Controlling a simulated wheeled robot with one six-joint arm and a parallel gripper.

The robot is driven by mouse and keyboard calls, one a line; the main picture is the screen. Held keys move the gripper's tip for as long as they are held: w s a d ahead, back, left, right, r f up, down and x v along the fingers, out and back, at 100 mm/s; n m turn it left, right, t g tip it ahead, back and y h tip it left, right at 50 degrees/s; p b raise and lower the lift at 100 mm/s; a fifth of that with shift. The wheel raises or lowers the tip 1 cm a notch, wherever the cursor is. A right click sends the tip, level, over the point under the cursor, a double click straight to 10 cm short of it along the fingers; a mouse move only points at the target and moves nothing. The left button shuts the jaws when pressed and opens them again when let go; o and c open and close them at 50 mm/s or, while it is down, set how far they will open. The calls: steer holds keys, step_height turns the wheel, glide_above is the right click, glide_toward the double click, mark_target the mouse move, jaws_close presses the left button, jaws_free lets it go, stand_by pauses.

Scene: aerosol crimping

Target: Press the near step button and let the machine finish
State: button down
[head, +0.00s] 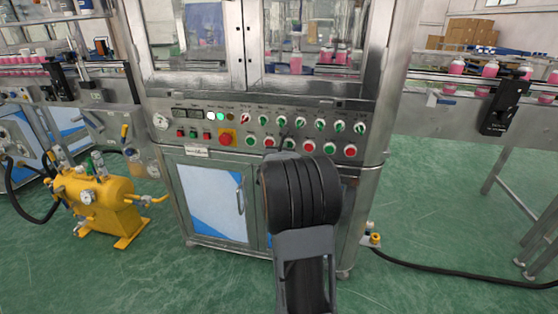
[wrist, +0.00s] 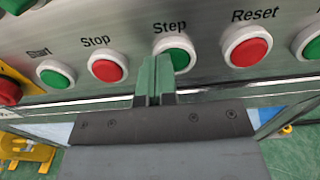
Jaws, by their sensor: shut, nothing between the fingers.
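The green Step button (wrist: 175,52) has a white ring and sits on the machine's steel front panel, under the label "Step". It also shows in the head view (head: 289,144), just above my dark wrist. My gripper (wrist: 155,62) is shut and empty, its two fingers together and pointing at the panel. The fingertips overlap the lower left edge of the Step button in the wrist view. I cannot tell whether they touch it. The crimping machine (head: 225,85) stands upright in front of me, with pink-filled containers (head: 296,62) behind its windows.
The red Stop button (wrist: 108,66) is left of Step, the red Reset button (wrist: 246,46) right. The green Start button (wrist: 56,74) is further left. An emergency stop (head: 227,138) is on a yellow plate. A yellow pump (head: 100,205) stands on the floor at left.

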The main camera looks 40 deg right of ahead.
steer(key=p+v, duration=0.1)
steer(key=v, duration=1.2)
steer(key=shift+s+a, duration=0.3)
stand_by(0.4)
steer(key=s+a+r+m+g+y+p, duration=0.25)
steer(key=s+r+m+g+p, duration=0.2)
steer(key=r+m+p, duration=0.3)
steer(key=s+a+r+m+g+y+p, duration=0.1)
steer(key=s+a+r+m+g+p, duration=0.2)
steer(key=s+r+m+p, duration=0.4)
steer(key=s+a+r+m+y+p, duration=0.1)
steer(key=a+r+m+y+p, duration=0.3)
steer(key=a+p, duration=0.4)
steer(key=s+a+r+m+y+p, duration=0.1)
steer(key=a+r+m+y+p, duration=0.4)
steer(key=a, duration=0.6)
steer(key=m+y+p, duration=0.2)
steer(key=p, duration=0.1)
steer(key=shift+s+a+r, duration=0.25)
steer(key=shift+a, duration=0.05)
steer(key=shift+d+t, duration=0.15)
steer(key=shift+t, duration=0.1)
